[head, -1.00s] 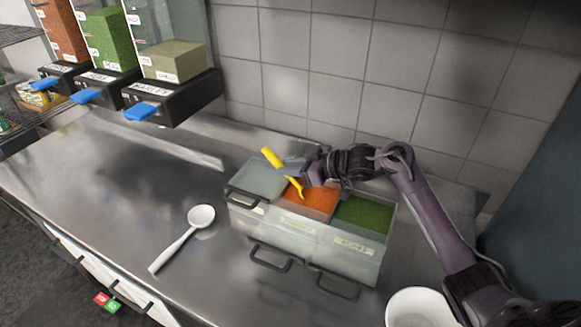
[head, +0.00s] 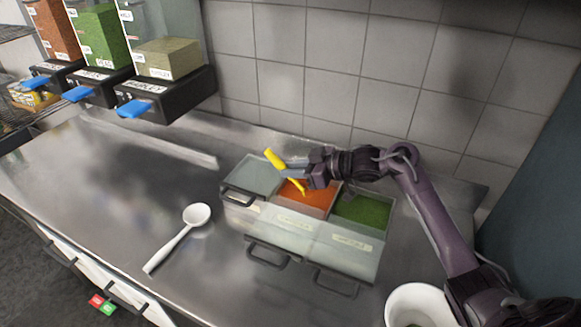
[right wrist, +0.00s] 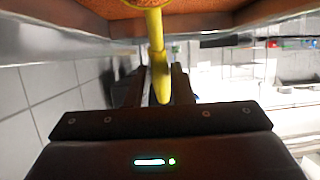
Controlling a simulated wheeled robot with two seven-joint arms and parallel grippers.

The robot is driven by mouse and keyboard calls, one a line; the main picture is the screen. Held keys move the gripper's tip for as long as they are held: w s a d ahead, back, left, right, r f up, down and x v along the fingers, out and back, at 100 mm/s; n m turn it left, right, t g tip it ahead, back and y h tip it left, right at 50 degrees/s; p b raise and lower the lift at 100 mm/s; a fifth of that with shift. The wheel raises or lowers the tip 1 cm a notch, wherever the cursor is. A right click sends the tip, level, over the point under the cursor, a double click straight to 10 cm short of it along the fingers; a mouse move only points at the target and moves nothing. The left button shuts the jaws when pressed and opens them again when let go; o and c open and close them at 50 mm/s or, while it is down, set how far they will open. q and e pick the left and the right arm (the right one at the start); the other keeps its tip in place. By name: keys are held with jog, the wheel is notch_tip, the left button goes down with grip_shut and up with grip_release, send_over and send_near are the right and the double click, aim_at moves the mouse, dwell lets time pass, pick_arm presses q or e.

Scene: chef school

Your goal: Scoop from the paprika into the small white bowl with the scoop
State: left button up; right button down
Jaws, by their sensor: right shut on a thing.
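The yellow scoop (head: 274,158) is in my right gripper (head: 291,172), which is shut on its handle above the condiment box. The scoop is tilted, its lower end down at the orange paprika (head: 318,199) in the middle compartment. In the right wrist view the yellow scoop (right wrist: 154,35) runs up from between the fingers (right wrist: 156,88) to the paprika (right wrist: 190,24); its bowl end is mostly cut off or hidden. The small white bowl (head: 396,300) stands at the bottom right, partly behind my right arm. My left gripper is not in view.
The box (head: 300,228) has a pale left compartment (head: 258,175) and a green right one (head: 362,210), with dark handles in front. A white ladle (head: 175,240) lies on the steel counter to the left. Dispensers (head: 165,95) hang at the back left; a tiled wall stands behind.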

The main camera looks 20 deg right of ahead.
aim_at(279, 159)
jog(key=shift+s+d+r, duration=0.25)
jog(key=shift+r, duration=0.05)
jog(key=shift+r+p, duration=0.4)
jog(key=shift+p, duration=0.2)
jog(key=shift+w+a+r+p, duration=0.15)
jog(key=shift+r+p, duration=0.4)
jog(key=shift+p, duration=0.05)
jog(key=shift+w+a+r+p, duration=0.1)
jog(key=shift+r+p, duration=0.45)
notch_tip(279, 159, up, 8)
jog(key=p, duration=0.7)
jog(key=shift+w+a, duration=0.2)
